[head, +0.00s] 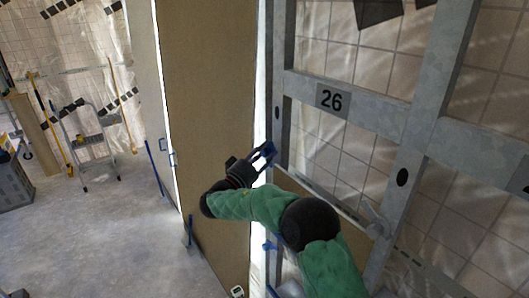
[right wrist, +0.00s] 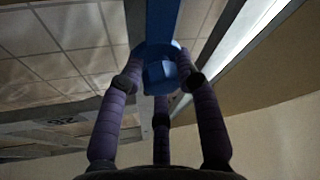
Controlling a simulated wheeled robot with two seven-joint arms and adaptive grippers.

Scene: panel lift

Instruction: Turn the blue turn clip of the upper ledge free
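The blue turn clip (head: 268,150) of the upper ledge sits at the left edge of the grey steel frame, beside a bright gap. My right gripper (head: 257,158) is at this clip, its arm in a green sleeve reaching up from below. In the right wrist view, the clip (right wrist: 161,72) shows as a round blue disc with a square knob and a blue bar running upward. The dark fingers of my right gripper (right wrist: 160,75) stand around the disc. Whether they press on the knob is not clear. My left gripper is not in view.
A tall brown panel (head: 208,120) stands left of the frame. Another blue clip (head: 270,245) is lower on the frame. The frame carries a plate marked 26 (head: 331,101). A stepladder (head: 90,145) stands far left. The floor (head: 110,235) there is largely clear.

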